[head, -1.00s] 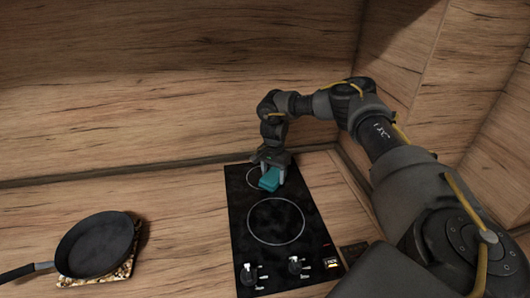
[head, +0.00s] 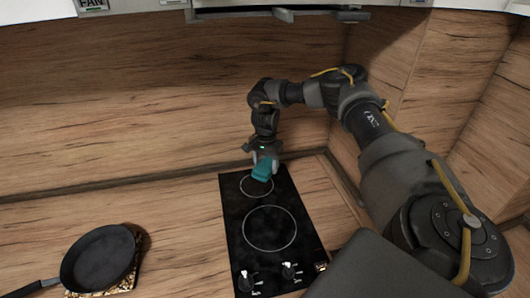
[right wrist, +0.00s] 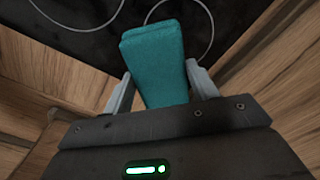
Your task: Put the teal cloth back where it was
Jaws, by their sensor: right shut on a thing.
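The teal cloth (head: 263,169) is a folded block over the rear ring of the black cooktop (head: 240,225). My right gripper (head: 262,160) is shut on it. In the right wrist view the cloth (right wrist: 153,55) sticks out from between the two grey fingers (right wrist: 158,85), with the cooktop (right wrist: 95,22) beyond it. I cannot tell whether the cloth touches the cooktop. My left gripper is not in view.
A black frying pan (head: 98,260) sits on a patterned trivet (head: 127,283) at the left. Wooden counter (head: 180,215) lies clear between pan and cooktop. Wooden walls stand behind and at the right. A hood (head: 290,14) hangs above.

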